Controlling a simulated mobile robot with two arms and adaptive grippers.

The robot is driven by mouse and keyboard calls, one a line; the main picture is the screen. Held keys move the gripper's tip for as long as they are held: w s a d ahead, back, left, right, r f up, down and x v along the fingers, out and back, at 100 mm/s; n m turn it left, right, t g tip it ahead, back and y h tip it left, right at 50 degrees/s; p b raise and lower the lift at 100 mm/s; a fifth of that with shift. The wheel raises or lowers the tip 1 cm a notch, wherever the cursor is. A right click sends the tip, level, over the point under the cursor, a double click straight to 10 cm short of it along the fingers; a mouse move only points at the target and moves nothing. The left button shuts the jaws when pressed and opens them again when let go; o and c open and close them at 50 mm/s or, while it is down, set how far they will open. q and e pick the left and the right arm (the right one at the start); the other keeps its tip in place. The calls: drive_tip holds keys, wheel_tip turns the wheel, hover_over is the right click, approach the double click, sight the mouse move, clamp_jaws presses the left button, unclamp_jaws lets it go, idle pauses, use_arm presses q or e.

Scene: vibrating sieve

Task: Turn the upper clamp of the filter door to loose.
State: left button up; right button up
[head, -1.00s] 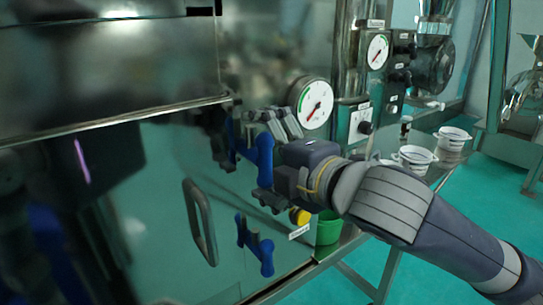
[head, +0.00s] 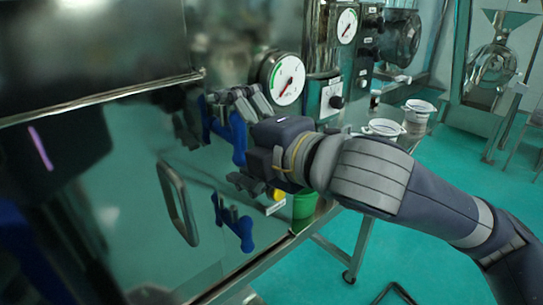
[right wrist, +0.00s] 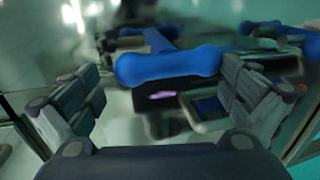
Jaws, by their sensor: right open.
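The upper clamp (head: 238,143) of the filter door is a blue handle with a rounded, upright bar. My right gripper (head: 234,142) is around it from the right, one finger above and one below. In the right wrist view the clamp's blue bar (right wrist: 168,65) lies crosswise between the fingers of my right gripper (right wrist: 158,95), with gaps at both sides. The gripper is open. The steel filter door (head: 120,190) is mirror-like. Contact between fingers and clamp cannot be told. My left gripper is not in view.
A second blue clamp (head: 236,228) sits lower on the door, right of the door's loop handle (head: 178,204). A gauge (head: 286,80) is close behind my right fingers. A green container (head: 304,205) stands below my wrist. White tubs (head: 384,128) stand on the bench at the right.

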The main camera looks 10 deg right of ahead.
drive_tip(key=v, duration=0.3)
drive_tip(key=shift+s, duration=0.4)
drive_tip(key=shift+d+f, duration=0.1)
drive_tip(key=shift+d, duration=0.05)
use_arm(q)
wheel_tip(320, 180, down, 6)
drive_tip(key=b, duration=0.6)
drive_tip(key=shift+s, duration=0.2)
use_arm(e)
approach(246, 144)
drive_tip(key=shift+s+a+f, duration=0.15)
drive_tip(key=shift+s+a, duration=0.55)
drive_tip(key=shift+a, duration=0.2)
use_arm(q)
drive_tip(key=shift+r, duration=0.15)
